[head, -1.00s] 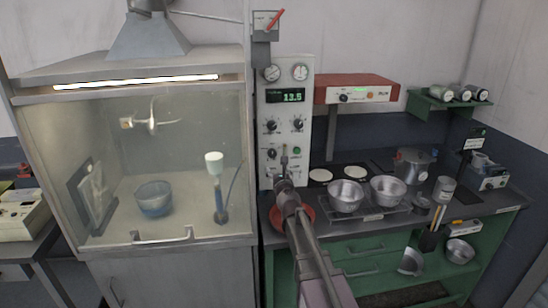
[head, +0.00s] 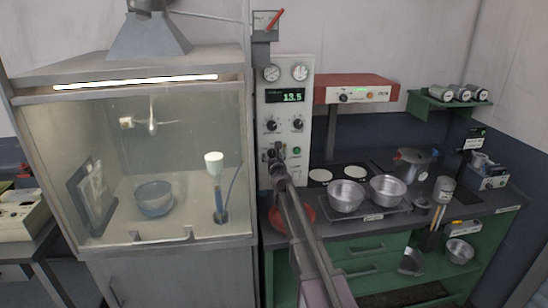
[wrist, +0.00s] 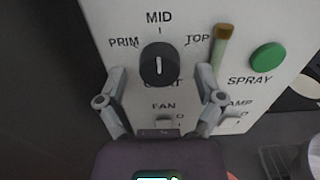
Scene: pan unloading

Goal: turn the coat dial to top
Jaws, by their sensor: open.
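The coat dial (wrist: 154,80) is a round black knob with a white pointer line on the white panel. In the wrist view its pointer stands upright, towards the MID label, with PRIM to the left and TOP to the right. My gripper (wrist: 161,71) is open, with one finger on each side of the dial and a visible gap to it on both sides. In the head view my gripper (head: 273,154) is at the lower left of the control panel (head: 302,78) and hides the dial. Contact with the panel cannot be told.
A green SPRAY button (wrist: 268,57) is right of the dial. A pale rod with a brown end (wrist: 225,33) stands close to my right finger. FAN and lamp switches lie below. A glass-fronted booth (head: 150,243) is left; metal pans (head: 346,195) stand right.

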